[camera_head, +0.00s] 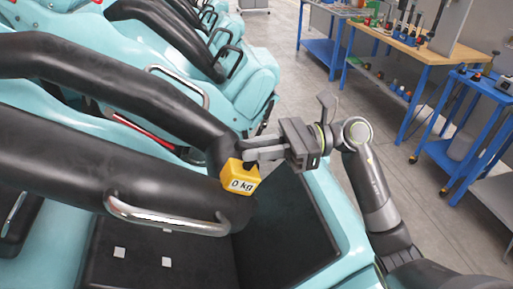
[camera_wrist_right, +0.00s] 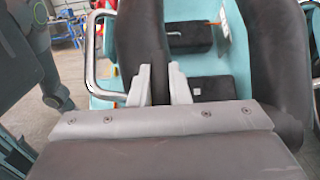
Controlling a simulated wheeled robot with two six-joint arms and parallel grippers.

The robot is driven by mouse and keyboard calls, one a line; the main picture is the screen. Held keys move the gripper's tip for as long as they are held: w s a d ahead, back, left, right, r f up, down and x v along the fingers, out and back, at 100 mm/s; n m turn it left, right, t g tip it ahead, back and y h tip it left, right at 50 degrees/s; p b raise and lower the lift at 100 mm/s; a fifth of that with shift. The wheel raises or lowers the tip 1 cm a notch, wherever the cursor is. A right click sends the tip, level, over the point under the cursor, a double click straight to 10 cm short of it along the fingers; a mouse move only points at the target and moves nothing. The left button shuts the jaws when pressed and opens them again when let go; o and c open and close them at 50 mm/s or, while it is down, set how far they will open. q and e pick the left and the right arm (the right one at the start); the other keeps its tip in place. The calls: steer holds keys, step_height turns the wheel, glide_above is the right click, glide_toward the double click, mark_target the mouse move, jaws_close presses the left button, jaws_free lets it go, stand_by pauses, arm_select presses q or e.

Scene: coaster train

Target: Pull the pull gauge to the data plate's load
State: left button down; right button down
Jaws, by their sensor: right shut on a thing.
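The pull gauge (camera_head: 240,180) is a yellow block with a white face reading "0 kg". It sits at the end of a black padded restraint (camera_head: 150,165) on the near seat. My right gripper (camera_head: 250,150) is shut on the gauge's dark upper part, just above the yellow body. In the right wrist view its two pale fingers (camera_wrist_right: 165,85) stand close together, with dark material between them; the yellow body is hidden there. I cannot make out a data plate with a load on it. My left gripper is not in view.
Two small white squares (camera_head: 120,252) lie on the black seat. Teal coaster seats continue behind. Blue-framed benches (camera_head: 425,60) with tools stand at the right, across open grey floor (camera_head: 290,85).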

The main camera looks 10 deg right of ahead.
steer(key=r, duration=0.1)
steer(key=d+r+b, duration=0.1)
steer(key=d+r, duration=0.1)
steer(key=shift+r+b, duration=0.35)
steer(key=shift+w+d+r, duration=0.1)
steer(key=shift+d+r, duration=0.05)
steer(key=shift+r, duration=0.35)
steer(key=c, duration=1.4)
jaws_free()
steer(key=shift+d, duration=0.1)
steer(key=shift+o, duration=0.2)
steer(key=shift+f, duration=0.15)
steer(key=shift+d+f+b, duration=0.15)
steer(key=shift+d+b, duration=0.2)
steer(key=shift+d, duration=0.15)
steer(key=d+b, duration=0.6)
steer(key=d, duration=1)
steer(key=shift+d, duration=0.25)
